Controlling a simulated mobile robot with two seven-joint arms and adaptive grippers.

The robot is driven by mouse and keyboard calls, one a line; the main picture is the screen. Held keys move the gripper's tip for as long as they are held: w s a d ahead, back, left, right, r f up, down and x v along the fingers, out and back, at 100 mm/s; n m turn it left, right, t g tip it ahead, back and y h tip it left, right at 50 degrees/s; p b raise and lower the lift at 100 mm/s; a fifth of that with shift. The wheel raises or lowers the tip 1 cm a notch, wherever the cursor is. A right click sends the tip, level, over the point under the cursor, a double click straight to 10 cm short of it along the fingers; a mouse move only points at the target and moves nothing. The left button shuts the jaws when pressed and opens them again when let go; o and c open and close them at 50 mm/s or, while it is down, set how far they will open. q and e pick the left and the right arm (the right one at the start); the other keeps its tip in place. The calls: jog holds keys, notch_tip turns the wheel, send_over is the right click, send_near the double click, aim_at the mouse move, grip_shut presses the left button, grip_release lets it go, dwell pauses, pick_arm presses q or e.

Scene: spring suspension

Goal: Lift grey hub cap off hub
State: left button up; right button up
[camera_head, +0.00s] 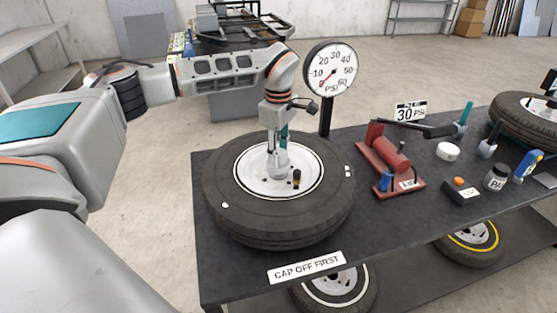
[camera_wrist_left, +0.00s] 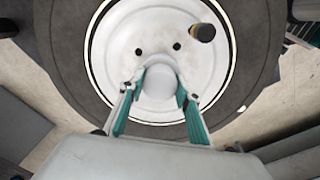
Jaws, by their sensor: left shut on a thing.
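The grey hub cap (camera_head: 280,160) is at the middle of the white wheel hub (camera_head: 256,181), on the tyre (camera_head: 225,205) lying flat on the dark table. My left gripper (camera_head: 279,155) points down over the hub with its fingers around the cap. In the left wrist view the pale domed cap (camera_wrist_left: 160,84) sits between the two teal-padded fingers (camera_wrist_left: 160,97), which are shut on it. Whether the cap touches the hub or is slightly above it I cannot tell. A black-and-tan valve piece (camera_wrist_left: 202,32) stands on the hub beside it. My right gripper is not in view.
A pressure gauge (camera_head: 331,72) stands behind the tyre. A red foot pump (camera_head: 385,160) is to its right, with a white tape roll (camera_head: 448,151), a jar (camera_head: 496,177) and another tyre (camera_head: 530,122) farther right. A "CAP OFF FIRST" label (camera_head: 306,267) is on the table's front edge.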

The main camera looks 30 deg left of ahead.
aim_at(279, 153)
pick_arm(q)
notch_tip(279, 153, up, 23)
jog(key=shift+f, duration=0.15)
dwell(0.5)
jog(key=shift+d, duration=0.1)
